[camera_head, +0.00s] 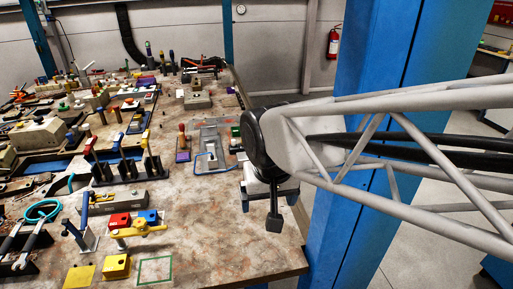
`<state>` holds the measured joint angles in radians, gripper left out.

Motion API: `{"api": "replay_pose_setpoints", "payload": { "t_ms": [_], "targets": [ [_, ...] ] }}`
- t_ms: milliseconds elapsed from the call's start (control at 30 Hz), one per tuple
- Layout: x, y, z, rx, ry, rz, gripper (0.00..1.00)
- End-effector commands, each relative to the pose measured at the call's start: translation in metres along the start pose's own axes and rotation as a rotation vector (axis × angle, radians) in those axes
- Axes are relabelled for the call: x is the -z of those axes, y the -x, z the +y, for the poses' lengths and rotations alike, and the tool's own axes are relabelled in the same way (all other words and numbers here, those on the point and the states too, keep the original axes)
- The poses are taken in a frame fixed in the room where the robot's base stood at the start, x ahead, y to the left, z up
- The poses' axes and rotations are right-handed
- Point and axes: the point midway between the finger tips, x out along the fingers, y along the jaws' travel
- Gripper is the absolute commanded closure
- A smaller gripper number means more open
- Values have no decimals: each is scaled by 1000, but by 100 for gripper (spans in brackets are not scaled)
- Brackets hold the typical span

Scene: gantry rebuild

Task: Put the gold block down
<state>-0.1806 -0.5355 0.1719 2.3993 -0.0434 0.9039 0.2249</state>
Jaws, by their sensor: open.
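The gold block (116,266) is a small yellow cube-like block with a dark spot on its face. It stands on the brown mottled table (205,225) near the front edge. A flat yellow square (79,276) lies to its left and a green square outline (155,270) lies to its right. The block appears to stand between the two, apart from my gripper. My gripper (268,207) is open, with dark fingers hanging downward by the table's right edge, well to the right of and beyond the block. Nothing shows between the fingers.
A red block (120,220), a blue block (149,216) and a yellow handle (143,229) stand just behind the gold block. Levers, tools and fixtures crowd the table's left and back. The front right tabletop is clear. A blue pillar (350,100) rises beside the table's right edge.

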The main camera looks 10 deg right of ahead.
Motion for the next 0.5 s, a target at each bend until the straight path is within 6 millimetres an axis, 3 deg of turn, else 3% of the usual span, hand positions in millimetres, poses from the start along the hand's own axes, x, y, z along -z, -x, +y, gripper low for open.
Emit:
{"api": "replay_pose_setpoints", "payload": {
  "t_ms": [200, 500],
  "targets": [
    [-34, 10, 40, -7, -5, 15, 11],
    [-62, 15, 64, -12, 0, 27, 11]
  ]
}}
